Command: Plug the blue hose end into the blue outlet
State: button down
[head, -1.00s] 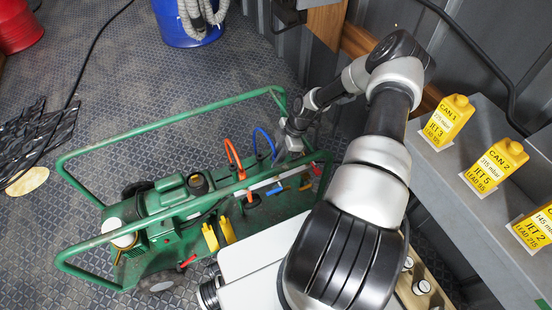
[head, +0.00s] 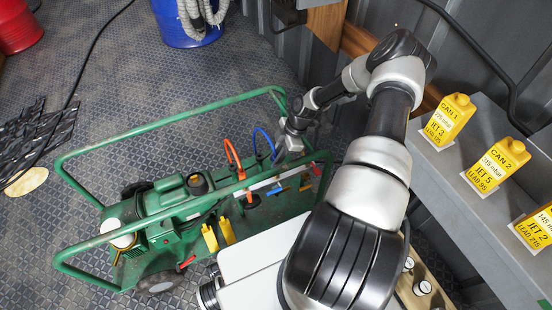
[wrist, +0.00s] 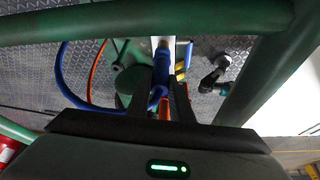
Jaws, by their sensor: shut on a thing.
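The blue hose (head: 263,131) arcs up beside the green cart and ends at my gripper (head: 281,158). In the wrist view the hose (wrist: 62,72) loops on the left, and its blue end (wrist: 157,93) sits between the two dark fingers of my gripper (wrist: 167,95), which is shut on it. The gripper is at the cart's upper rail, right of the orange hose (head: 235,158). Blue fittings (head: 274,190) show on the cart below. I cannot tell which is the blue outlet, nor whether the hose end touches it.
The green cart's frame (head: 170,122) surrounds the fittings, and a rail (wrist: 150,22) crosses close ahead in the wrist view. Yellow cans (head: 448,118) stand on a grey shelf at right. Floor left of the cart is mostly open.

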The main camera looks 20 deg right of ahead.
jog(key=shift+f+b, duration=0.55)
jog(key=shift+f, duration=0.05)
jog(key=c, duration=1.5)
grip_release()
jog(key=p+v, duration=0.4)
jog(key=v, duration=1.3)
jog(key=shift+r, duration=0.25)
jog(key=shift+d, duration=0.1)
